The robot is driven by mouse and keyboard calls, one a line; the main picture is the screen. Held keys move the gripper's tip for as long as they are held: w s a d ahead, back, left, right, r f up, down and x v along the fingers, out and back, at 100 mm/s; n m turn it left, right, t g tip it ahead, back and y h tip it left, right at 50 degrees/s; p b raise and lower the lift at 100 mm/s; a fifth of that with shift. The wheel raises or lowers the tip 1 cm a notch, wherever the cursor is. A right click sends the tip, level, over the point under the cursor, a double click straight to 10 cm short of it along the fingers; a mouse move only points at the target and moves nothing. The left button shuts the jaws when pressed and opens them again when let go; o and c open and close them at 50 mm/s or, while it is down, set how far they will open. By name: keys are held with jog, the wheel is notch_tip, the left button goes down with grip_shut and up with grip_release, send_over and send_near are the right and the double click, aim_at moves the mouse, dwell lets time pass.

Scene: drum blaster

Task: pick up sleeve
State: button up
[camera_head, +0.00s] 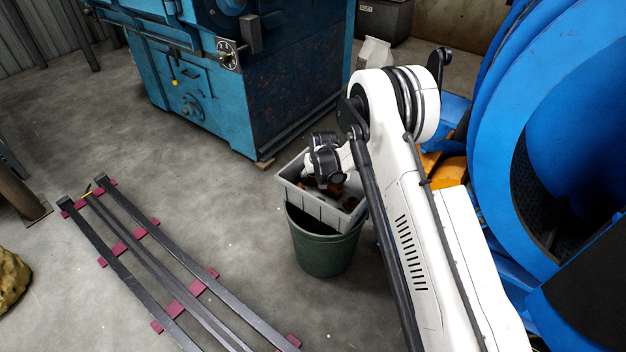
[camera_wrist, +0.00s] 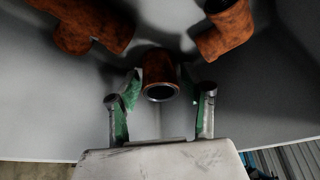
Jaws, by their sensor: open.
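The sleeve, a short rust-brown cylinder (camera_wrist: 158,70), stands in the grey bin with its open, dark end facing the wrist camera. My gripper (camera_wrist: 166,92) is open, with one green-padded finger on each side of the sleeve's near end. Gaps show between the fingers and the sleeve, and I cannot tell how deep the fingertips reach beside it. In the head view my gripper (camera_head: 327,181) is down at the grey bin (camera_head: 318,205), its fingers hidden by the wrist and bin.
A rusty tee fitting (camera_wrist: 92,26) and a rusty elbow-like fitting (camera_wrist: 226,28) lie farther in the bin. The bin sits on a green barrel (camera_head: 325,252). A blue machine (camera_head: 210,80) stands behind, and a large blue drum (camera_head: 510,130) stands right.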

grip_shut()
jog(key=shift+r, duration=0.1)
notch_tip(320, 180, up, 18)
jog(key=p, duration=0.5)
